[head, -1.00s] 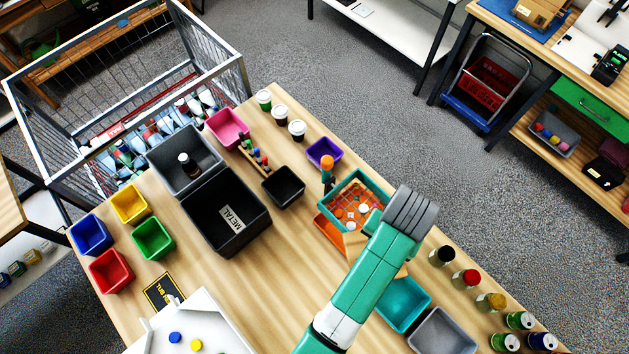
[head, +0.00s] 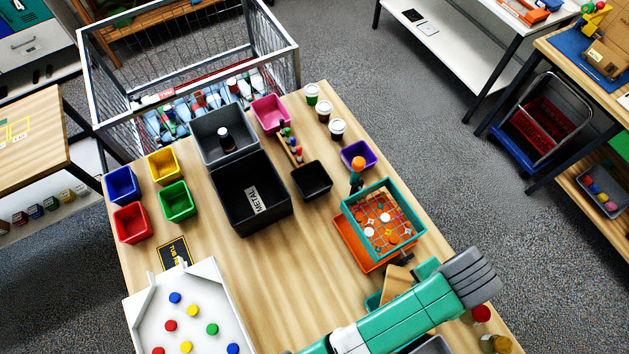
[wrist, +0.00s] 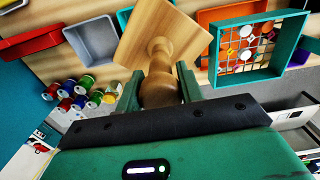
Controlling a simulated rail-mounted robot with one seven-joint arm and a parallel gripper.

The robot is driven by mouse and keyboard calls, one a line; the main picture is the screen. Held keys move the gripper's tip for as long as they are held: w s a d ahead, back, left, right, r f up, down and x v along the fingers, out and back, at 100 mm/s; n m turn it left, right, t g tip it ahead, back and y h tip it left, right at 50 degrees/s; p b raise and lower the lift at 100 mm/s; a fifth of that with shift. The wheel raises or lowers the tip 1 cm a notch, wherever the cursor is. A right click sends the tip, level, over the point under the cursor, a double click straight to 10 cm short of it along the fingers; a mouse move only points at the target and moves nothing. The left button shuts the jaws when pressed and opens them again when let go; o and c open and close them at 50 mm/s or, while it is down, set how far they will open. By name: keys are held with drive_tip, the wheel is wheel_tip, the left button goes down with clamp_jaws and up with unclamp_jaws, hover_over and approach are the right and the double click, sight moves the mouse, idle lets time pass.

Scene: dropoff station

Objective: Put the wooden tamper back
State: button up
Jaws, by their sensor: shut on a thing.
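The wooden tamper (wrist: 163,62) has a square plate and a turned, rounded handle. My gripper (wrist: 159,86) is shut on the handle, with the plate beyond the fingers. In the head view part of the plate (head: 396,284) shows beside my arm, near the teal bin (head: 374,301); the handle is hidden there. It seems held above the table, but its exact height is unclear. A teal-framed sieve (head: 417,232) with orange and white discs sits over an orange tray (head: 352,241), up and left of my gripper; the sieve also shows right in the wrist view (wrist: 303,38).
A black METAL bin (head: 238,222), small coloured bins and a white sorting tray (head: 140,310) occupy the left. Jars and cans (wrist: 85,87) stand near the table edge.

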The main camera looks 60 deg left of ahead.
wheel_tip(320, 180, down, 5)
drive_tip(key=b, duration=0.4)
drive_tip(key=shift+r, duration=0.15)
